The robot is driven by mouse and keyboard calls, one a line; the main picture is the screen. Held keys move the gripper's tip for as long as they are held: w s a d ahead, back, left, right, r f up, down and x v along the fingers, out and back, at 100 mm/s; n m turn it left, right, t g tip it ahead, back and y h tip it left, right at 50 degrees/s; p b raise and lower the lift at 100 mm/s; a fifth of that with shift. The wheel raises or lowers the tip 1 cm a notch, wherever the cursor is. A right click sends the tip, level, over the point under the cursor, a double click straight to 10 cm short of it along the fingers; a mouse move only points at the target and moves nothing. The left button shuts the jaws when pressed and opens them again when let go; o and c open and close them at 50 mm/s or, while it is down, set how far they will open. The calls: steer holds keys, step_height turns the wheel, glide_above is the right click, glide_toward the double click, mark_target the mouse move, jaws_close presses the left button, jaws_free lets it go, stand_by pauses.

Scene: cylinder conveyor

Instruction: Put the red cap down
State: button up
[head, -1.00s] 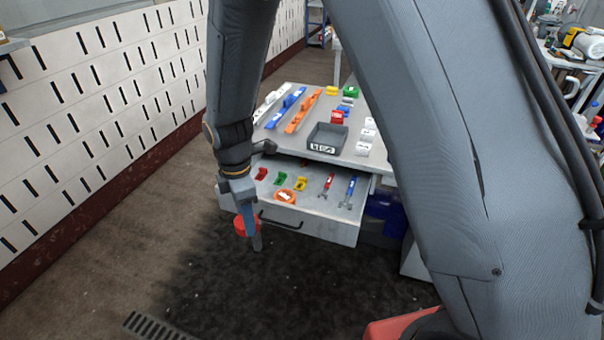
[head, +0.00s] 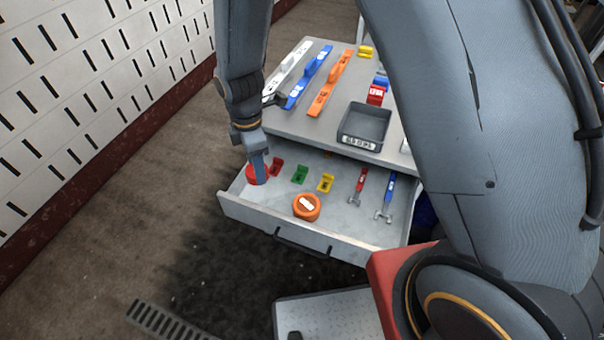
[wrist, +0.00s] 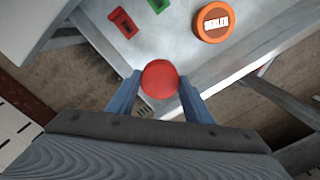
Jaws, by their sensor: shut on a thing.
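The red cap (head: 257,174) is a round red piece held between the fingers of my gripper (head: 258,163). In the head view it is at the left side of the open drawer (head: 350,222). In the wrist view the red cap (wrist: 160,79) sits between the two blue-grey fingertips of my gripper (wrist: 160,88), with the drawer floor beyond it. I cannot tell whether the cap touches the drawer floor.
The drawer holds a red bracket (head: 276,167), a green bracket (head: 300,174), a yellow bracket (head: 325,183), an orange round cap (head: 306,206) and two wrenches. A grey bin (head: 364,126) and orange and blue bars stand on the top above. Bare drawer floor shows near the orange cap.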

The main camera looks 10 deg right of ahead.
steer(key=shift+s+f+p, duration=0.1)
steer(key=shift+f+p, duration=1.1)
steer(key=shift+f, duration=3.8)
steer(key=shift+f, duration=0.1)
steer(key=o, duration=1)
step_height(320, 180, up, 12)
steer(key=b, duration=0.3)
steer(key=s+d+r+m, duration=0.3)
steer(key=d+r+m, duration=0.1)
steer(key=d+m, duration=0.3)
steer(key=s+d+r+m, duration=0.3)
steer(key=d+r+m, duration=0.1)
steer(key=d+m, duration=0.3)
steer(key=s+d+r+m+t, duration=0.1)
steer(key=s+d+r+m, duration=0.2)
steer(key=d+m, duration=0.4)
steer(key=shift+s+d+r, duration=0.2)
steer(key=shift+d+r, duration=0.15)
steer(key=shift+d, duration=0.25)
steer(key=shift+s+d+r, duration=0.2)
steer(key=shift+d+r, duration=0.15)
steer(key=shift+d, duration=0.25)
